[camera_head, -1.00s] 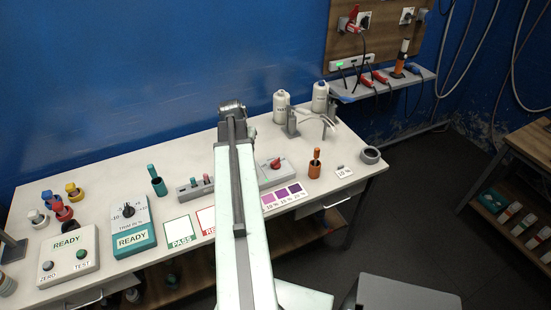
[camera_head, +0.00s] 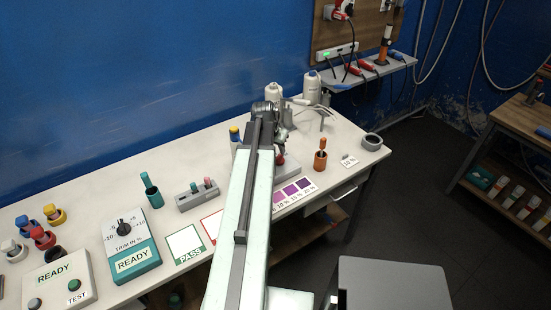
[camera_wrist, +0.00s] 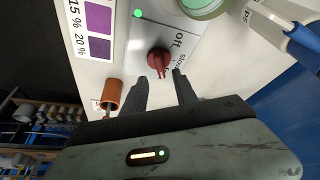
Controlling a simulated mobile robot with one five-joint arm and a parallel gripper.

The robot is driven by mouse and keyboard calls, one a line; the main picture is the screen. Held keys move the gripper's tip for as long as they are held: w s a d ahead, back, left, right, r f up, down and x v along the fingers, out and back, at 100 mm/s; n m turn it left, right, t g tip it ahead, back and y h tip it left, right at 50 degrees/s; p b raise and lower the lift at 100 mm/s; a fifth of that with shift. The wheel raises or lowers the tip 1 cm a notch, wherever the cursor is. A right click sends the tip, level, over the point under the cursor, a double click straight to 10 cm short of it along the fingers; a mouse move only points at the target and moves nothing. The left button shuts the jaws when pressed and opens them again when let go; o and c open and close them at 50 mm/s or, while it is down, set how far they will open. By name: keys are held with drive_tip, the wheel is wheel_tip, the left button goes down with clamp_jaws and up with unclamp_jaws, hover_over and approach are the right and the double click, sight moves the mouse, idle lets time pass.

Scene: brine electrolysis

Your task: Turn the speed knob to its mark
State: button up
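The red speed knob (camera_wrist: 159,58) sits on a pale control box (camera_wrist: 150,35) in the wrist view. The words "off" and "slow" are printed to the right of the knob, and a green light shows near the box's corner. My gripper (camera_wrist: 160,77) is open, its two dark fingers apart and pointing at the knob. The fingertips appear just short of the knob, one on each side; I cannot tell whether they touch it. In the head view my arm covers most of the box, and only a bit of the red knob (camera_head: 280,159) shows beside it.
An orange holder (camera_wrist: 112,95) is close to my left finger; it also shows in the head view (camera_head: 320,160). A purple colour card (camera_head: 296,192) lies in front of the box. White bottles (camera_head: 312,86) stand behind. A grey ring (camera_head: 372,142) is at the table's right end.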

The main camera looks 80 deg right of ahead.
sight(279, 155)
drive_tip(key=b+x, duration=0.6)
drive_tip(key=x, duration=0.1)
drive_tip(key=shift+f, duration=0.15)
clamp_jaws()
